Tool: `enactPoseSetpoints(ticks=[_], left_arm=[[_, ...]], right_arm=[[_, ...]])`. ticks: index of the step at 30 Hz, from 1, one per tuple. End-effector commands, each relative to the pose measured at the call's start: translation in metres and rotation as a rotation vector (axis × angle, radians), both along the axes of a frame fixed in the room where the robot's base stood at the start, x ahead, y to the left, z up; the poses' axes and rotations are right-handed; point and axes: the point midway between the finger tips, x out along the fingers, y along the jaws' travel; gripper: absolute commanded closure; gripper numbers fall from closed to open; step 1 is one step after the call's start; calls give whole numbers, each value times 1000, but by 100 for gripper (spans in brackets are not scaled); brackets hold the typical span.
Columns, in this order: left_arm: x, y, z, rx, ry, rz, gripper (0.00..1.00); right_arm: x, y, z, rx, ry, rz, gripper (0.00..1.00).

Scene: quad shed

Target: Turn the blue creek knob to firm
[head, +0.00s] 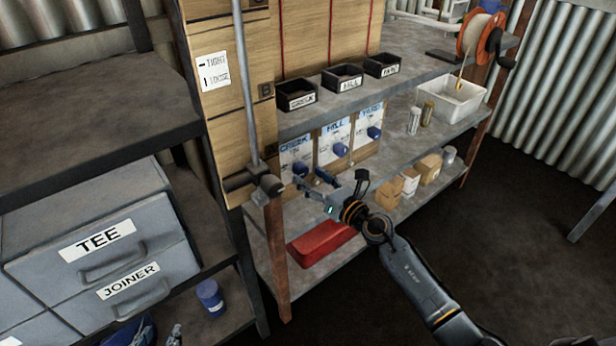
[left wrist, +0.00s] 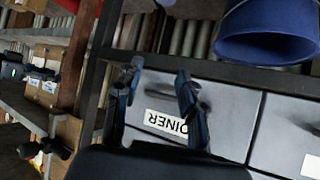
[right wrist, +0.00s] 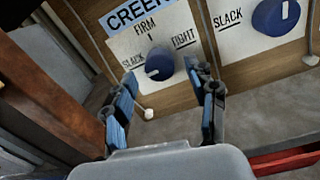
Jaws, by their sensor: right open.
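The creek panel carries a blue knob (head: 300,168), low on the shelf's back board. In the right wrist view the creek knob (right wrist: 160,65) has a white mark on its lower left, on the side of the word SLACK. FIRM is printed above it and TIGHT to its right. My right gripper (head: 314,180) is open in front of the creek panel. In its wrist view the fingertips (right wrist: 166,82) are apart, below and either side of the knob, with no clear contact. My left gripper (left wrist: 157,85) is open and empty near the JOINER drawer.
The hill knob (head: 340,150) and another blue knob (head: 374,132) sit to the right. A grey pipe (head: 246,90) and wooden post (head: 277,250) stand left of the panels. A red box (head: 320,243) lies below. Small cartons (head: 410,181) stand to the right.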

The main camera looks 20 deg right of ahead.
Motion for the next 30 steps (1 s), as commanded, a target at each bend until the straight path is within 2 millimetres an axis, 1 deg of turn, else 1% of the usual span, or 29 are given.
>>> enactPoseSetpoints(ticks=[1,6,14,15,17,18,22,30], left_arm=[[3,-1,2,-5,-20,-2,60],[8,-3,8,-14,-55,-4,60],[8,-4,8,-14,-59,-4,60],[8,-4,8,-14,-58,-4,60],[8,-4,8,-14,-58,-4,60],[8,-4,8,-14,-58,-4,60],[8,-4,8,-14,-57,-4,60],[7,-3,7,-12,-47,-4,60]], right_arm=[[6,2,-1,1,-1,0,43],[13,5,0,2,1,0,43],[14,6,0,1,1,1,43],[14,6,0,1,1,0,51],[14,6,0,1,1,0,63],[14,6,0,1,1,0,71],[14,6,0,1,1,0,97],[14,5,0,20,8,0,97]])
